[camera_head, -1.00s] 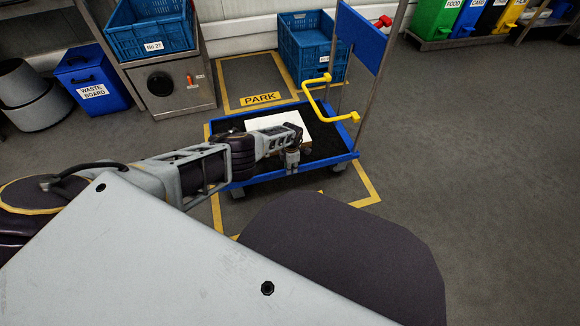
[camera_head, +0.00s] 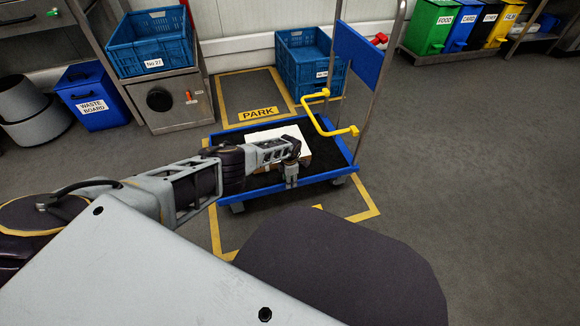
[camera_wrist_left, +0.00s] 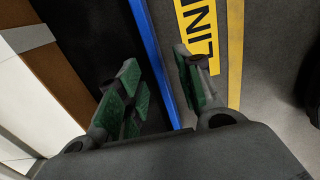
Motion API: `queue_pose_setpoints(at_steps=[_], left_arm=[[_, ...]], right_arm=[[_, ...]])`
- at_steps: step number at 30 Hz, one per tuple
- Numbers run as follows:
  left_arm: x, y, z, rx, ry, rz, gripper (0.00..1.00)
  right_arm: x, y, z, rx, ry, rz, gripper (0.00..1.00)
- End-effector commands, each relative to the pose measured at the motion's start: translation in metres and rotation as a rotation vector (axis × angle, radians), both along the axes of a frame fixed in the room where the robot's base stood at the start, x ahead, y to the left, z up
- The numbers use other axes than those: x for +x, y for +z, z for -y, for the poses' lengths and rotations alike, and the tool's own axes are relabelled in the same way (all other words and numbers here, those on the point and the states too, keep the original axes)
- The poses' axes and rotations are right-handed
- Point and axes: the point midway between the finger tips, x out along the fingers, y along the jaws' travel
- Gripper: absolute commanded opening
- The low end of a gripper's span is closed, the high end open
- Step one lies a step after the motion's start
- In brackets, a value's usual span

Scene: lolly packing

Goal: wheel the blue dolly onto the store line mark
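The blue dolly (camera_head: 327,176) stands on the floor, with a blue-rimmed black deck, a yellow side handle (camera_head: 310,112) and a tall push frame with a blue panel (camera_head: 358,52). A white-topped brown box lies on its deck (camera_head: 277,138). A yellow floor outline surrounds part of the dolly; a yellow label shows at its near edge (camera_head: 318,207). In the left wrist view the label (camera_wrist_left: 199,32) has partly visible letters. My left gripper (camera_head: 291,184) is at the near rim, its fingers apart on either side of the blue rim (camera_wrist_left: 158,68). Whether they touch it is unclear. My right gripper is not in view.
A yellow-outlined bay marked PARK (camera_head: 258,113) lies behind the dolly, with a blue crate (camera_head: 308,62) at its right. A waste board bin (camera_head: 93,97) and a steel cabinet (camera_head: 172,97) stand at left. Open floor (camera_head: 470,170) lies to the right.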

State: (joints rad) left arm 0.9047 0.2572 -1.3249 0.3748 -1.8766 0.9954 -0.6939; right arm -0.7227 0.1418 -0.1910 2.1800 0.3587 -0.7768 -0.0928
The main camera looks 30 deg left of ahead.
Motion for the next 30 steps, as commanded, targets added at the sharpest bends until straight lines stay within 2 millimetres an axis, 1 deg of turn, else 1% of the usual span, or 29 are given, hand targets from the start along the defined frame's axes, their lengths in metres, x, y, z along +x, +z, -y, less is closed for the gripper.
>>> queue_pose_setpoints(at_steps=[8,20,30], left_arm=[[0.0,0.009,0.0,0.0,-0.001,0.0,0.36],[-0.004,0.02,0.0,0.002,-0.001,-0.003,0.36],[-0.003,0.04,0.001,-0.001,-0.001,-0.004,0.36]], right_arm=[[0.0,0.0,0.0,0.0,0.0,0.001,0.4],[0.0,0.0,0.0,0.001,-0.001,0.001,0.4],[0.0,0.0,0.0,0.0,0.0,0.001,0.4]])
